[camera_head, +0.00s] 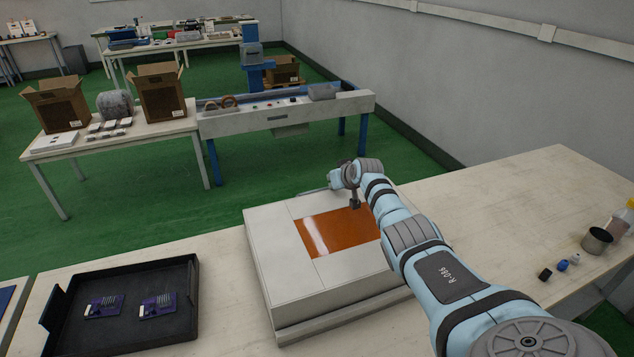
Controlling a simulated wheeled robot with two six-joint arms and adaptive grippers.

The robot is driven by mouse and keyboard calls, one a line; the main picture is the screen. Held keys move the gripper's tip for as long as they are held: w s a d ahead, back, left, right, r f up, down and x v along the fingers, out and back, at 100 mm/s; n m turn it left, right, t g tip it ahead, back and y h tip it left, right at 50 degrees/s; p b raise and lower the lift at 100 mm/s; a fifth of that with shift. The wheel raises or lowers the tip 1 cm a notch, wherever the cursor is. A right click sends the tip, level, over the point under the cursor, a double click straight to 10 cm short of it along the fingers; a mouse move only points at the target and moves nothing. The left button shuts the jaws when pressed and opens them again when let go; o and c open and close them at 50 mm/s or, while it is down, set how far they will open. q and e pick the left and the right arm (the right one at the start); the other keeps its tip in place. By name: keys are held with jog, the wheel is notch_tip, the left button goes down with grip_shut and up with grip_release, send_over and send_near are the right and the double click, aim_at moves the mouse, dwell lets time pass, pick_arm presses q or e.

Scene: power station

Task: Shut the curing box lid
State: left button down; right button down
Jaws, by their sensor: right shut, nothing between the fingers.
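The curing box (279,276) is a pale grey box on the near table, with an orange window (338,236) in its lid (277,233). The lid lies flat or nearly flat over the base; I cannot tell whether it is fully seated. My right arm reaches across the box's right side and hides part of it. My right gripper (355,204) is shut and empty, pointing down over the lid near the far edge of the orange window. I cannot tell whether it touches the lid. My left gripper is not in view.
A black tray (185,325) with two purple circuit boards (104,306) lies left of the box. A metal cup (597,240), a clear bottle (618,220) and small bottles (562,265) stand at the right. The table right of my arm is mostly clear.

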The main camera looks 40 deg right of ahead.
jog(key=shift+s+f, duration=0.15)
jog(key=shift+f, duration=0.05)
jog(key=shift+r+p, duration=0.15)
jog(key=shift+p, duration=0.2)
notch_tip(320, 180, up, 6)
jog(key=p, duration=0.6)
jog(key=shift+s+f, duration=0.1)
jog(key=shift+f, duration=0.1)
jog(key=p+v, duration=0.3)
jog(key=v, duration=0.5)
jog(key=shift+r, duration=0.2)
jog(key=shift+a, duration=0.2)
